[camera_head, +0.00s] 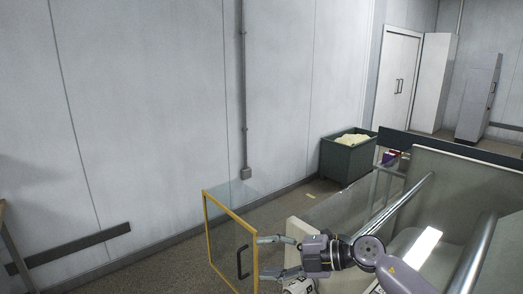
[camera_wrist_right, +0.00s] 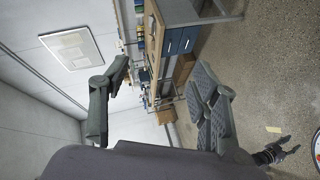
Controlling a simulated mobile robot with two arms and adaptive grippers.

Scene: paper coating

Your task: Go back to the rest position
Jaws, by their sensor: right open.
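My right gripper (camera_head: 262,257) is at the bottom middle of the head view, its two fingers apart and pointing left. The fingers overlap the edge of a yellow-framed clear door (camera_head: 207,222) with a black handle (camera_head: 243,262); I cannot tell whether they touch it. In the right wrist view both fingers of the right gripper (camera_wrist_right: 160,78) are spread with nothing between them. A small dark gripper (camera_wrist_right: 278,152), probably my left one, shows at the lower right of that view, too small to read. The left gripper is not in the head view.
A pale machine housing with a metal rail (camera_head: 400,204) fills the lower right of the head view. A green bin (camera_head: 346,160) stands by the wall. In the wrist view a workbench with blue drawers (camera_wrist_right: 182,40) and a whiteboard (camera_wrist_right: 72,47) show beyond the fingers.

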